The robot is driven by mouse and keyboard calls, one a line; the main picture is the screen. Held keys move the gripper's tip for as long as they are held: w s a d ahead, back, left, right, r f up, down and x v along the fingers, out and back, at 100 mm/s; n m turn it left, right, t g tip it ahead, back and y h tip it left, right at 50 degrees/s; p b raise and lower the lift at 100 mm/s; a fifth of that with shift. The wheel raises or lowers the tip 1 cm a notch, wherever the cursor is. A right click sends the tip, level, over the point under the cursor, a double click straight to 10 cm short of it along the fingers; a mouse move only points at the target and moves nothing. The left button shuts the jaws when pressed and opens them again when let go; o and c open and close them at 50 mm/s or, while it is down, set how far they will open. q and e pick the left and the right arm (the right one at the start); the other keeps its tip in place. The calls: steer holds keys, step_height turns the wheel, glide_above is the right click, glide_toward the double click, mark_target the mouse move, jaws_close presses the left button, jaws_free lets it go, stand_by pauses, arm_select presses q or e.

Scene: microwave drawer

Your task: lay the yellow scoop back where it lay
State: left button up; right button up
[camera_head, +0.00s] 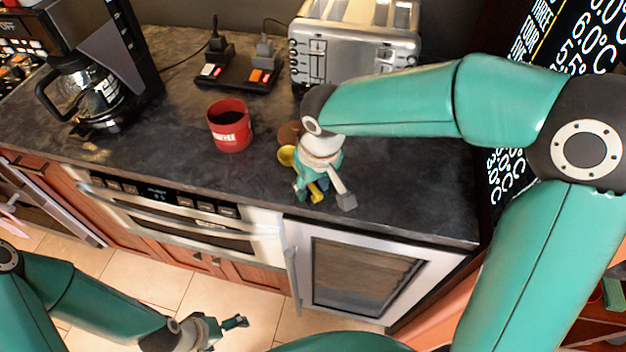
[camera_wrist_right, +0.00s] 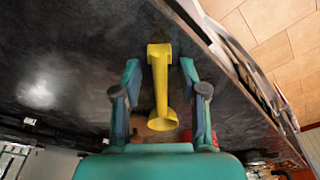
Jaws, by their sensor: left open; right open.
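The yellow scoop (camera_head: 317,192) is on the dark countertop, partly hidden by my right gripper in the head view. In the right wrist view the scoop (camera_wrist_right: 160,85) lies between the two fingers, its round bowl nearer the palm and its handle end just past the fingertips. My right gripper (camera_head: 323,194) is open, pointing down at the counter, with a gap on each side of the scoop in the right wrist view (camera_wrist_right: 160,72). My left gripper (camera_head: 238,322) is open and empty, low in front of the cabinets.
A red mug (camera_head: 230,127) stands left of the right gripper. A round brown object (camera_head: 290,132) is partly hidden behind it. A toaster (camera_head: 350,45), a power strip (camera_head: 238,72) and a coffee maker (camera_head: 95,80) stand further off. The counter right of the gripper is clear.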

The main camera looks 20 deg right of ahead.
step_height(320, 180, up, 12)
steer(key=s, duration=0.2)
steer(key=shift+d+f, duration=0.15)
steer(key=shift+d, duration=0.05)
